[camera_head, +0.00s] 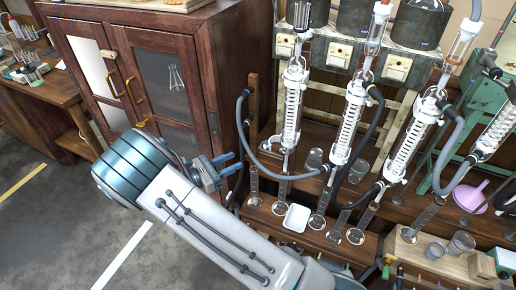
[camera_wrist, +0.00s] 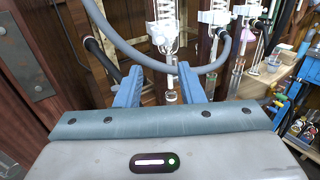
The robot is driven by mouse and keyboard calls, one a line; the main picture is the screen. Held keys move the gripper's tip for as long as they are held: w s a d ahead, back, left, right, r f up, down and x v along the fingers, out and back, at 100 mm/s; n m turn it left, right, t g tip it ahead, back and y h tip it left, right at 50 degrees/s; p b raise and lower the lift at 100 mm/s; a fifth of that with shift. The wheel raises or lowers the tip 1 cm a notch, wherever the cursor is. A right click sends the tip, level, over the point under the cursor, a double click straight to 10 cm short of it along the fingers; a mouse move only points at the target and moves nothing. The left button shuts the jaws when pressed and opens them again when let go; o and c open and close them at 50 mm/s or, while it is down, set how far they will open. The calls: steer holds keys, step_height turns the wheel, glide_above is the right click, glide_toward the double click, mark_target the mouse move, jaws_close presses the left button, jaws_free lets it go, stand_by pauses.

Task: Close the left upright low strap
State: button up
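My gripper (camera_head: 233,162) is in front of the left part of the rig, just right of the wooden cabinet. In the wrist view its two blue fingers (camera_wrist: 159,84) are apart with nothing gripped between them. A grey hose (camera_head: 262,168) hangs in a loop by the left glass condenser (camera_head: 292,103); in the wrist view the hose (camera_wrist: 143,62) crosses at the fingertips, and contact cannot be told. The left wooden upright (camera_head: 253,108) stands behind the hose. I cannot clearly make out the low strap on it; the hose and my gripper may hide it.
More condensers with hoses (camera_head: 412,140) stand to the right. Small glassware and a white tray (camera_head: 296,218) sit on the low shelf below. The cabinet (camera_head: 165,70) closes off the left side. Bare floor (camera_head: 60,235) lies to the lower left.

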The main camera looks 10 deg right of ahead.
steer(key=p+x, duration=0.1)
steer(key=x, duration=0.9)
steer(key=shift+d+p, duration=0.15)
steer(key=shift+p, duration=0.25)
jaws_close()
